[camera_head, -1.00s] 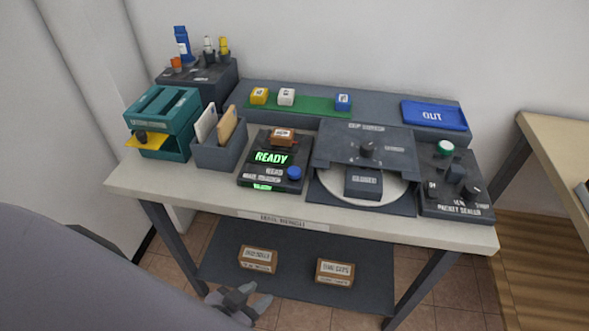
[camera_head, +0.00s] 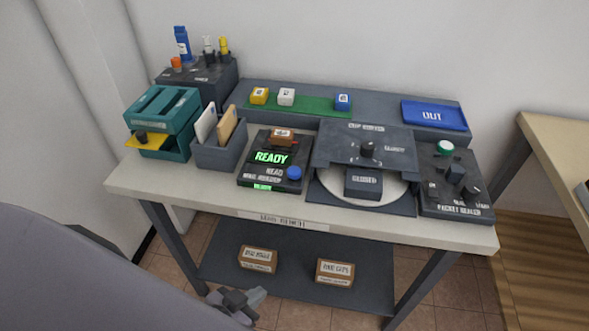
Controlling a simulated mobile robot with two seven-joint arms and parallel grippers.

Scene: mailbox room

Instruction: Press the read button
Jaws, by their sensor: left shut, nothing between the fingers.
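The black reader box (camera_head: 255,179) stands on the bench, left of centre. Its display shows READY in green letters, and the word READ is printed below. The blue round read button (camera_head: 294,172) is at the box's right side, and nothing touches it. A small brown block (camera_head: 281,136) sits at the back of the box. My left gripper (camera_head: 256,299) is at the bottom of the view, in front of and below the bench top, well apart from the button. Its fingers are together and hold nothing. My right gripper is out of view.
A holder with envelopes (camera_head: 219,150) and a teal rack (camera_head: 164,112) stand left. The bench top's front strip (camera_head: 190,193) is clear. Two brown boxes sit on the lower shelf.

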